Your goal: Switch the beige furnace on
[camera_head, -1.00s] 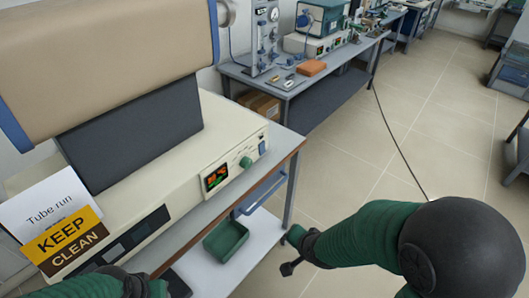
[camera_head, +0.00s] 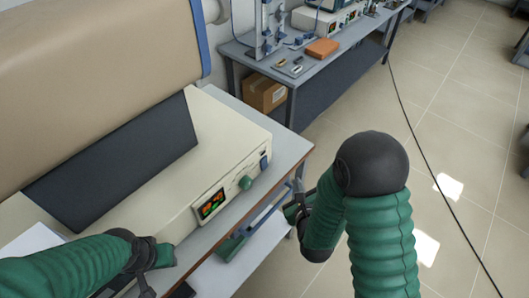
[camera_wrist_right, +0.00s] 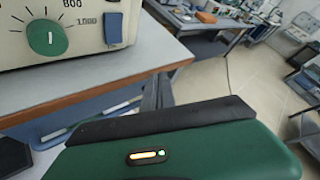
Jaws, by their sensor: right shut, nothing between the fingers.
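The beige furnace (camera_head: 225,135) stands on a bench at the left, with a tan cylinder above it. Its front panel has a lit display (camera_head: 211,204), a green knob (camera_head: 245,183) and a blue rocker switch (camera_head: 264,161) near the right end. The switch (camera_wrist_right: 113,28) shows beside the knob (camera_wrist_right: 47,38) in the right wrist view; its position is unclear. My right gripper (camera_head: 297,207) is shut and empty, in front of and below the panel's right end, apart from the switch. My left gripper (camera_head: 148,280) is at the lower left before the furnace; its fingers are unclear.
A blue rail (camera_head: 265,215) runs below the bench's front edge. A green tray (camera_head: 232,246) on the lower shelf is partly hidden. A second bench with an orange box (camera_head: 322,47) stands behind, a cardboard box (camera_head: 263,92) beneath it.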

